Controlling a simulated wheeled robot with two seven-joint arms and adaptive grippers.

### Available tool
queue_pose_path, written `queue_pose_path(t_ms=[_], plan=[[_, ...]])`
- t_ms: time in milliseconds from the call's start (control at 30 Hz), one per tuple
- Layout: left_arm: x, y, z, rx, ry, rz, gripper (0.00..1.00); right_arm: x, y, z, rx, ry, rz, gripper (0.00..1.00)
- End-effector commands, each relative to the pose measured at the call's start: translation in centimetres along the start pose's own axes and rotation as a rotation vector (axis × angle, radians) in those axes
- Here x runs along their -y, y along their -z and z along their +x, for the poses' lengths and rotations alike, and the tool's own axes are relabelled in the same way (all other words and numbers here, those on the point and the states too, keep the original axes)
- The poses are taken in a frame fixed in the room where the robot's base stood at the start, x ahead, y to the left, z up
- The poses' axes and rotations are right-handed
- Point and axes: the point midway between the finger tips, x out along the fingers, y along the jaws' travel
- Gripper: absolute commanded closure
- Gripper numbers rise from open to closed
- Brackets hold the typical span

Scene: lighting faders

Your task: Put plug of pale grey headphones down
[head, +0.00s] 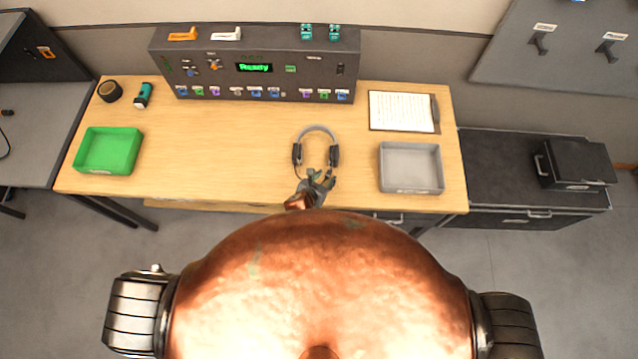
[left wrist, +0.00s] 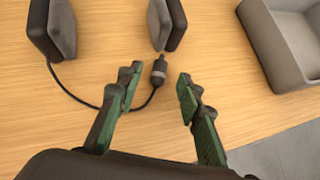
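The pale grey headphones (head: 317,135) lie on the wooden table, with the headband toward the console. In the left wrist view their dark ear cups (left wrist: 55,28) show at the top. A black cable loops from one cup to the dark plug (left wrist: 158,72), which appears to rest on the table. My left gripper (head: 320,174) is at the table's front, just below the headphones. In the left wrist view its green-padded fingers (left wrist: 158,84) are apart, with the plug at the gap between the tips and visible space on both sides. My right gripper is not in view.
A grey tray (head: 411,188) stands right of the headphones, also in the left wrist view (left wrist: 262,45). A green tray (head: 81,150) is at left. A console (head: 220,65) lines the back, and a clipboard (head: 402,110) lies at back right. The table's middle left is clear.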

Motion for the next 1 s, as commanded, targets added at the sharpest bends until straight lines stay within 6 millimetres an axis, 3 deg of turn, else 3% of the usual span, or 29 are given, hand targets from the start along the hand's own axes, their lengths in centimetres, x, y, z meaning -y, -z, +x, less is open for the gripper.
queue_pose_path(t_ms=[300, 500, 700, 1000], plan=[[-0.1, 0.1, -6.9, -0.002, 0.0, 0.001, 0.66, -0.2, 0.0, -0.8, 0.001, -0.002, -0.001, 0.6], [-0.1, 0.1, -9.9, -0.002, -0.002, 0.001, 0.66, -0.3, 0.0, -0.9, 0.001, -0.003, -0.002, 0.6], [-0.1, 0.1, -11.1, -0.002, -0.001, 0.0, 0.66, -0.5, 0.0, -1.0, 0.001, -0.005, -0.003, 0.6], [-0.1, 0.1, -11.1, -0.002, -0.001, -0.001, 0.66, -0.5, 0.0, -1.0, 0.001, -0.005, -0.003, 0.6]])
